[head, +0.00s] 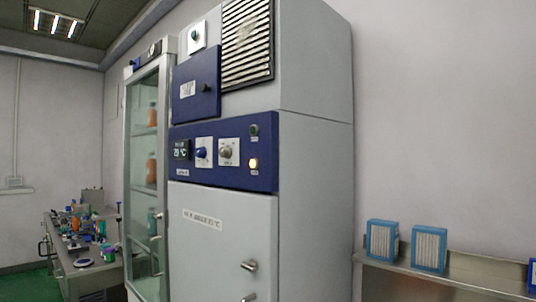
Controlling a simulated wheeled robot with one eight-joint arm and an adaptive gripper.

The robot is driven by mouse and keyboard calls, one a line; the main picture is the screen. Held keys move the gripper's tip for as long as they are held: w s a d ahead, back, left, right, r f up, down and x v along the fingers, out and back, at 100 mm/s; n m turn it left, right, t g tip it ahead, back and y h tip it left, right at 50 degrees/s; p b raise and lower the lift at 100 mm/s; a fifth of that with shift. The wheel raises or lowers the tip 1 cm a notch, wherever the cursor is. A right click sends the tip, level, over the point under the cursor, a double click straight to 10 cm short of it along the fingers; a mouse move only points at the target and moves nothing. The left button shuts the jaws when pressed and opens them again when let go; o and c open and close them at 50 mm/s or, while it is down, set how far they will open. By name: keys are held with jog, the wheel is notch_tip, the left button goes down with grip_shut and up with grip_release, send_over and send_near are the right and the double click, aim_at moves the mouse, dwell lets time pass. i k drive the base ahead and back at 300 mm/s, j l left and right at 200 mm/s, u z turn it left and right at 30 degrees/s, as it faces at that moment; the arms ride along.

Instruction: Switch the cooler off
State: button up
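A tall grey cabinet (230,245) stands in the middle of the head view. Its blue control panel (240,181) carries a small display (182,149) that seems to read 79 °C, a blue knob (202,153), a grey knob (228,152), a dark button or lamp (254,131) and a glowing amber lamp (253,163). Above are a black vent grille (247,42), a blue hatch (195,88) and a white plate with a dark knob (197,37). I cannot tell which part is called the cooler. My gripper is not in view.
A glass-door cabinet (125,180) with orange bottles stands behind, to the left. A cluttered bench (85,270) is at far left. At right, a metal shelf (455,275) holds blue-framed filters (429,249). The grey cabinet's lower door has a handle (249,265).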

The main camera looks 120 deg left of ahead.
aim_at(226, 152)
jog(key=u, duration=4.1)
